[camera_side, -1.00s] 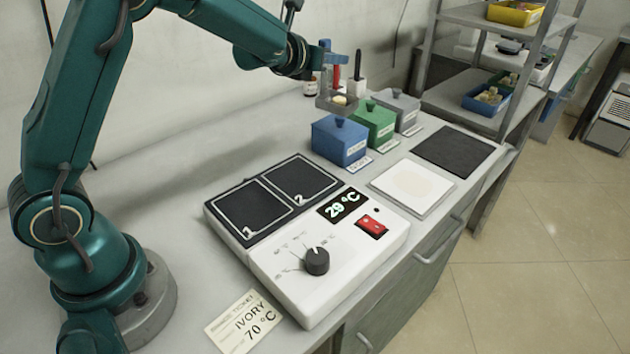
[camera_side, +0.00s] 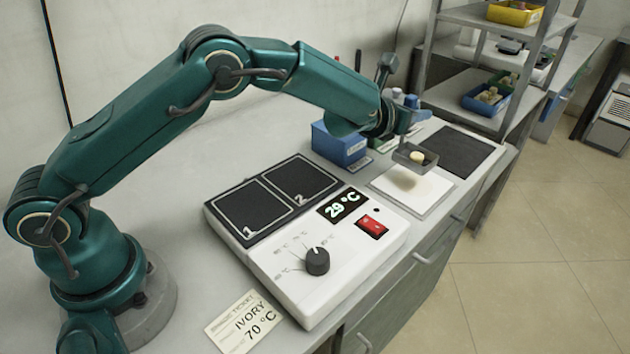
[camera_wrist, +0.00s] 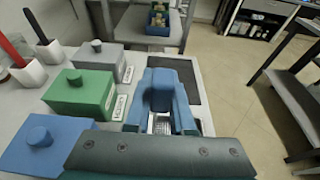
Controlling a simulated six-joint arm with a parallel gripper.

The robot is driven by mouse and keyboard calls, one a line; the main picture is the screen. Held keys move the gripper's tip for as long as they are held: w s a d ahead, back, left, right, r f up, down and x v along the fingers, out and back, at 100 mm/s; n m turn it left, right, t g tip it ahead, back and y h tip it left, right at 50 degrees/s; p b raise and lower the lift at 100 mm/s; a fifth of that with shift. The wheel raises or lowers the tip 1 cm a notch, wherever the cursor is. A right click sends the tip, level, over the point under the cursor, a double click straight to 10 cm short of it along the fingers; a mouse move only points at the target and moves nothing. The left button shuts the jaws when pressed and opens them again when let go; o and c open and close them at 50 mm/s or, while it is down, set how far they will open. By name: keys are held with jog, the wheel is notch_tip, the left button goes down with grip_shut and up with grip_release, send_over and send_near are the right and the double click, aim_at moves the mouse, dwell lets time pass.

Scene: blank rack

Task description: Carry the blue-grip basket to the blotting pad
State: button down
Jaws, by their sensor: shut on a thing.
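My gripper (camera_side: 404,138) is shut on the blue-grip basket (camera_side: 412,159), a small grey basket with an ivory-coloured piece in it. The basket hangs in the air over the white blotting pad (camera_side: 385,184), which lies flat on the bench and has a cream patch in its middle. A gap shows between basket and pad in the side view. In the wrist view the basket's blue grip (camera_wrist: 160,95) fills the centre between my fingers, with a bit of grey mesh below it; the pad there is mostly hidden.
A blue lidded box (camera_side: 338,144), a green one (camera_wrist: 82,90) and a grey one (camera_wrist: 98,56) stand in a row beside the pad. A black mat (camera_side: 458,150) lies beyond it. A heating plate unit (camera_side: 300,240) with a dial and "29 °C" display stands nearer. A shelf rack (camera_side: 470,60) is behind.

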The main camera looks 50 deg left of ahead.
aim_at(400, 156)
jog(key=shift+w+d+f, duration=0.1)
jog(key=shift+d+f, duration=0.15)
jog(key=shift+f, duration=0.9)
jog(key=shift+w+d+f, duration=0.1)
jog(key=shift+d+f, duration=0.1)
jog(key=shift+f, duration=0.9)
jog(key=shift+f, duration=0.1)
jog(key=c, duration=0.8)
grip_release()
jog(key=shift+o, duration=0.2)
jog(key=shift+s, duration=0.1)
